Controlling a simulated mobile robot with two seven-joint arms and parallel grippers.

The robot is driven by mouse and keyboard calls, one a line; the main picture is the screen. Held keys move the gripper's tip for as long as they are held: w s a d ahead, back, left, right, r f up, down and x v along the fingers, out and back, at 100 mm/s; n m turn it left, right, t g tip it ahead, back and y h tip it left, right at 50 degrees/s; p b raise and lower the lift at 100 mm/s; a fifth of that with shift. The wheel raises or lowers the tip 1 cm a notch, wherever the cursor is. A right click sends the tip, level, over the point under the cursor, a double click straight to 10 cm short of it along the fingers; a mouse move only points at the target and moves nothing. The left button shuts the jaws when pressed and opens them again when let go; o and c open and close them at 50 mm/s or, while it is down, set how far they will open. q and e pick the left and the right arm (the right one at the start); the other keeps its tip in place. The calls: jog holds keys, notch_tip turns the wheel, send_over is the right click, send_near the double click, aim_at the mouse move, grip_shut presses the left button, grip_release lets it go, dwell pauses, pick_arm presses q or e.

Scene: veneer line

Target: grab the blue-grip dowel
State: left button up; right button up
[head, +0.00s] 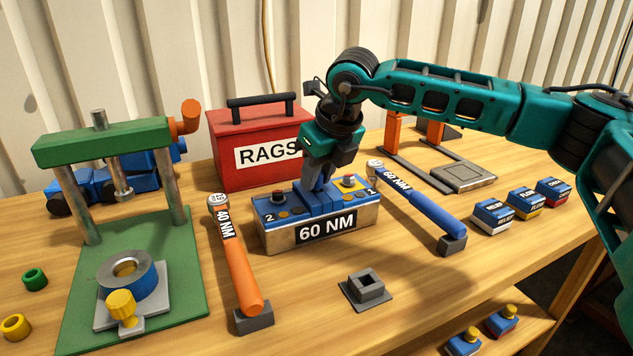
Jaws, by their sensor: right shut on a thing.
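The blue-grip tool (435,219) lies right of centre, its handle end in a dark rest. It has a round silver head and a "60 NM" label, so it looks more like a torque wrench than a plain dowel. My right gripper (322,192) points down onto the blue top of a box labelled "60 NM" (284,240), left of that tool and apart from it. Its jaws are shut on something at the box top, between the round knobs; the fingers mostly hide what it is. My left gripper is not in view.
An orange-grip tool marked "40 NM" (236,262) lies left of the box. A green press (80,290) stands at left, a red RAGS box (226,145) behind. A small grey socket block (367,290) sits in front. Several small labelled boxes (526,201) line the right.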

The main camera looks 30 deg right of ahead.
grip_shut()
jog(key=shift+r, duration=0.1)
